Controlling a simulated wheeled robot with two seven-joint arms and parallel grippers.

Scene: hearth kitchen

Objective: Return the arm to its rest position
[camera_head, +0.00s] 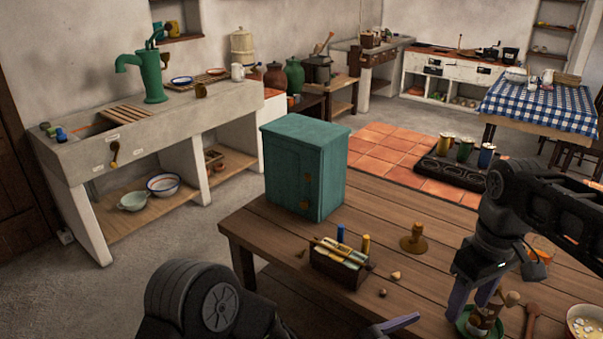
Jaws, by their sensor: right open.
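My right arm reaches in from the right side of the head view. My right gripper (470,301) points down over the table with its two purple-grey fingers apart. It is open, just above a green dish (464,322) that bears a small brown vessel (486,321). I cannot tell whether a finger touches the vessel. My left arm shows at the bottom edge as a dark round joint. One purple-grey finger of my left gripper (398,324) shows low in the picture; the rest is cut off or hidden.
The wooden table (400,215) holds a teal cabinet (305,165), a box of coloured sticks (340,264), a wooden stand (413,241), a wooden spoon (530,320) and a bowl (583,325). The table's middle is fairly clear.

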